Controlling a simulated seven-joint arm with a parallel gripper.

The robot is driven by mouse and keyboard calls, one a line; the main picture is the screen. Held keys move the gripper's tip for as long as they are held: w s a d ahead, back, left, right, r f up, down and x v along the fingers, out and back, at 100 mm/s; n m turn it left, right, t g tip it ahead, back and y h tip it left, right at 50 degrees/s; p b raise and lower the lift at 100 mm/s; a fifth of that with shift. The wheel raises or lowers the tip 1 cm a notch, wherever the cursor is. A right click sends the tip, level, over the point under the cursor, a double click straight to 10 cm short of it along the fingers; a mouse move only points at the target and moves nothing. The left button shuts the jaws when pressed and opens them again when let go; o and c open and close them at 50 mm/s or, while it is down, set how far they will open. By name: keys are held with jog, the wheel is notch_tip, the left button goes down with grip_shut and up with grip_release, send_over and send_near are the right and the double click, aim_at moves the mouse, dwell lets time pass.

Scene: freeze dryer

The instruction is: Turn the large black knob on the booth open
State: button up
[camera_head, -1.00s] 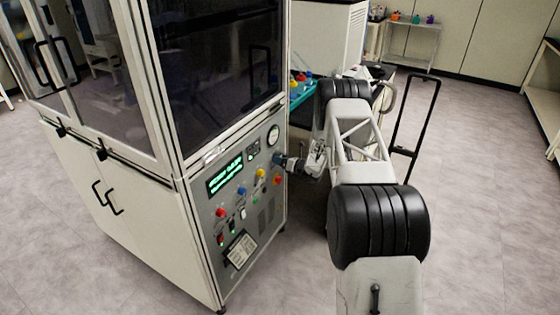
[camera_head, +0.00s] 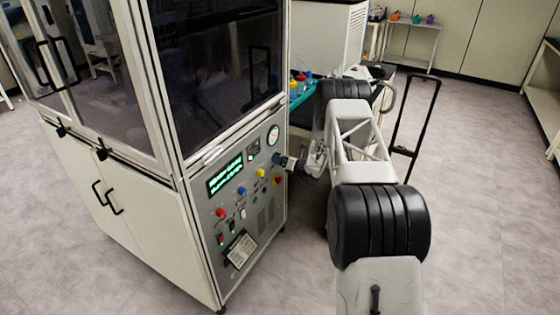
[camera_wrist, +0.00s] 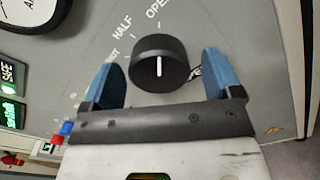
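The large black knob (camera_wrist: 159,62) is on the booth's grey control panel, in the middle of the wrist view. The white line on its face runs nearly upright in the picture. Printed words "HALF" and a cut-off "OPE" stand around its upper left and top. My gripper (camera_wrist: 160,68) is open, with one blue finger on each side of the knob. A gap shows between each finger and the knob. In the head view my gripper (camera_head: 288,163) is at the right edge of the booth's panel (camera_head: 237,206), hiding the knob there.
The panel has a green display (camera_head: 225,174), a round gauge (camera_head: 273,135), and several coloured buttons and knobs. Glass doors are above it. A teal tray (camera_head: 299,98) with bottles is behind the booth. A black-handled cart (camera_head: 416,125) stands right of my arm. Floor is clear at far right.

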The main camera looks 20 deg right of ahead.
jog(key=shift+d, duration=0.1)
jog(key=v, duration=0.7)
jog(key=shift+s+d, duration=0.2)
jog(key=shift+s, duration=0.1)
dwell(0.4)
jog(key=shift+r, duration=0.1)
